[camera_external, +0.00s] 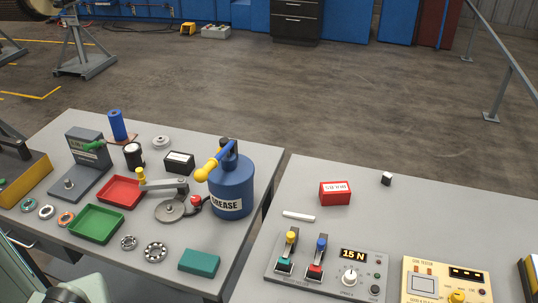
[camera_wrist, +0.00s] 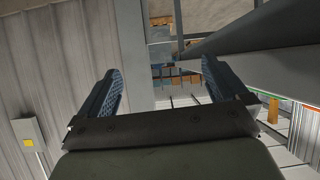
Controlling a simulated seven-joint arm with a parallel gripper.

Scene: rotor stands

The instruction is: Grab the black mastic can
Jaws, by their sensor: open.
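A black can with a pale top (camera_external: 134,157) stands upright on the left table, between the grey upright device and a small black box; it looks like the mastic can, though I cannot read its label. My gripper (camera_wrist: 162,88) shows in the wrist view with its two ridged fingers wide apart and nothing between them. It points away from the tables, toward a wall and distant shelves. The can is not in the wrist view. My gripper's fingers are not visible in the external view.
Near the can are a blue roll (camera_external: 117,125), a black labelled box (camera_external: 179,162), a red tray (camera_external: 121,192) and a green tray (camera_external: 96,224). A tall blue grease can (camera_external: 231,187) stands at the table's right. A gap separates the right table (camera_external: 450,220).

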